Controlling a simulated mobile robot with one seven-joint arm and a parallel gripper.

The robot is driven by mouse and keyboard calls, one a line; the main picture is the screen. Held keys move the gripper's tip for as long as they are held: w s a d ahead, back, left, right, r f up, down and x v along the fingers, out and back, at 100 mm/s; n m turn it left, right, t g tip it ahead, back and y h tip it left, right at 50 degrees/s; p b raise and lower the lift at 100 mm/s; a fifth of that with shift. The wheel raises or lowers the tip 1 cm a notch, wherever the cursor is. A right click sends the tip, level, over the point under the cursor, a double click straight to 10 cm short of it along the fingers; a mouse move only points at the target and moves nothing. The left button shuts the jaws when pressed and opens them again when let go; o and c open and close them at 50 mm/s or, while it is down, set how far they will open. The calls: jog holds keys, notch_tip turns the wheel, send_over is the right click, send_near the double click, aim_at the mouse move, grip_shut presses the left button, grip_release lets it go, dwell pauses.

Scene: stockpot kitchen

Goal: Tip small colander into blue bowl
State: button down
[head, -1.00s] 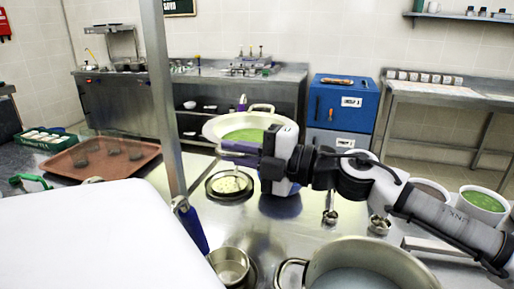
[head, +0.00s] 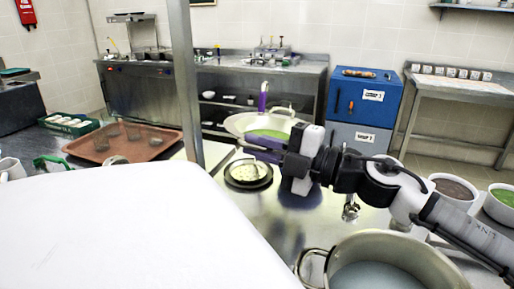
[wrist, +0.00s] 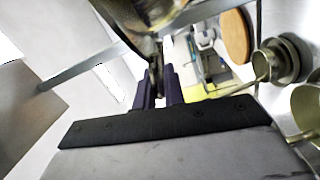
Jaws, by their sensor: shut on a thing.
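My gripper (head: 254,148), with purple fingers, reaches left over the steel counter. In the wrist view its fingers (wrist: 160,86) are shut on the narrow handle of a shiny metal vessel (wrist: 145,14), which I take for the small colander. Only part of the vessel shows at the top edge; its contents are hidden. A round dark-rimmed dish with pale green contents (head: 248,173) lies below and left of the fingers in the head view. A dark blue patch shows on the counter under my gripper; I cannot tell whether it is the blue bowl or a reflection.
A wide pale pot with green contents (head: 240,124) stands behind my gripper. A large stockpot (head: 345,250) is at the front right. White bowls (head: 455,200) stand at right. A brown tray (head: 90,147) is at left. A steel post (head: 186,80) rises left of my gripper.

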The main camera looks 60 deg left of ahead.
jog(key=shift+w+a+r+m+y+p, duration=0.1)
jog(key=shift+w+r+m+y+p, duration=0.8)
jog(key=shift+r+m, duration=0.5)
jog(key=shift+w+a+r+m+y+p, duration=0.15)
jog(key=shift+w+r+m+y+p, duration=0.2)
jog(key=shift+w+r+m+p, duration=0.7)
jog(key=shift+w+a+r+m+y+p, duration=0.1)
jog(key=shift+w+r+m+y+p, duration=0.5)
jog(key=shift+r+m+p, duration=0.8)
jog(key=w+a+m+t+y+p, duration=0.1)
jog(key=w+m+t+y+p, duration=0.1)
jog(key=w+m+t, duration=0.4)
jog(key=w+a+m+t+y+p, duration=0.2)
jog(key=w+m+t+p, duration=0.3)
jog(key=w+m, duration=1.1)
jog(key=shift+r+m+t, duration=0.15)
jog(key=shift+m+t, duration=0.8)
jog(key=shift+t, duration=0.25)
jog(key=shift+a, duration=0.1)
